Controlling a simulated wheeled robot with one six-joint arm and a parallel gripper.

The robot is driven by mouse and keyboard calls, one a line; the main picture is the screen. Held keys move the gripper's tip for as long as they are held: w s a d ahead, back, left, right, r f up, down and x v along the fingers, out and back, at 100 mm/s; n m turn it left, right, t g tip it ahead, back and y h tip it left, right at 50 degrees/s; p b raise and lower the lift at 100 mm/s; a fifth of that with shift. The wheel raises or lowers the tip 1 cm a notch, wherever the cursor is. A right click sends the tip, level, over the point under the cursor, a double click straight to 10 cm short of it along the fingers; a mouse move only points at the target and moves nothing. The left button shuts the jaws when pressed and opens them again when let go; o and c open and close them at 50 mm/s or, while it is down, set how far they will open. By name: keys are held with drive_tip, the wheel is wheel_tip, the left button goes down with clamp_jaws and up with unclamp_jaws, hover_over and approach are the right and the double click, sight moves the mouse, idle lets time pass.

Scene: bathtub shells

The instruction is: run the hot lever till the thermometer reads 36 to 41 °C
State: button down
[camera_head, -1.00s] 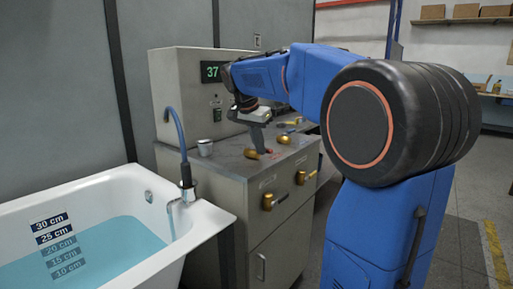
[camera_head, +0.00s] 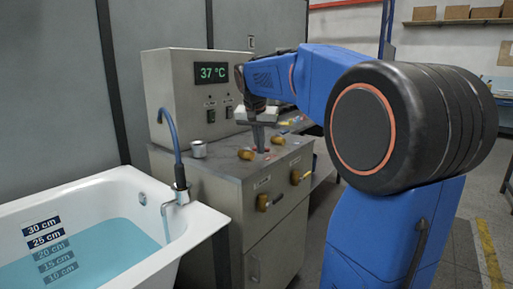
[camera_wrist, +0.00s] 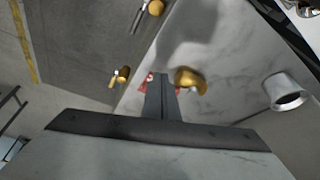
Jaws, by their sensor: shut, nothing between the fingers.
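The thermometer display (camera_head: 212,73) on the grey cabinet reads 37 °C in green. My gripper (camera_head: 259,149) is shut and empty, pointing down at the bench top, close to a red mark. In the wrist view my shut fingers (camera_wrist: 162,80) cover part of that red mark (camera_wrist: 145,85). A brass knob (camera_head: 246,154) is just left of my fingers, and another (camera_head: 278,140) is to their right. Two brass levers (camera_head: 263,202) (camera_head: 297,177) stick out from the cabinet front. I cannot read which one is hot. Contact with a knob is not clear.
A white bathtub (camera_head: 205,218) holds blue water (camera_head: 110,245), with the 30 cm and 25 cm labels above the surface. A tap with a blue hose (camera_head: 177,160) stands at its rim. A metal cup (camera_head: 198,149) stands on the bench top, left of the knobs.

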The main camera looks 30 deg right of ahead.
drive_tip(key=d+n, duration=0.1)
drive_tip(key=n, duration=0.1)
drive_tip(key=w+d+n+t+y, duration=0.1)
drive_tip(key=n, duration=0.1)
drive_tip(key=shift+d+y, duration=0.3)
drive_tip(key=shift+d, duration=0.1)
drive_tip(key=n, duration=0.1)
drive_tip(key=w+d+n, duration=0.1)
drive_tip(key=n+y, duration=0.1)
drive_tip(key=n, duration=0.1)
drive_tip(key=shift+w+d+t, duration=0.3)
drive_tip(key=shift+w+d, duration=0.05)
drive_tip(key=shift+w, duration=0.05)
drive_tip(key=n, duration=0.1)
drive_tip(key=w+n+y, duration=0.1)
drive_tip(key=n, duration=0.1)
drive_tip(key=shift+w+d, duration=0.25)
drive_tip(key=shift+d, duration=0.1)
drive_tip(key=shift+w+d, duration=0.2)
drive_tip(key=shift+w, duration=0.65)
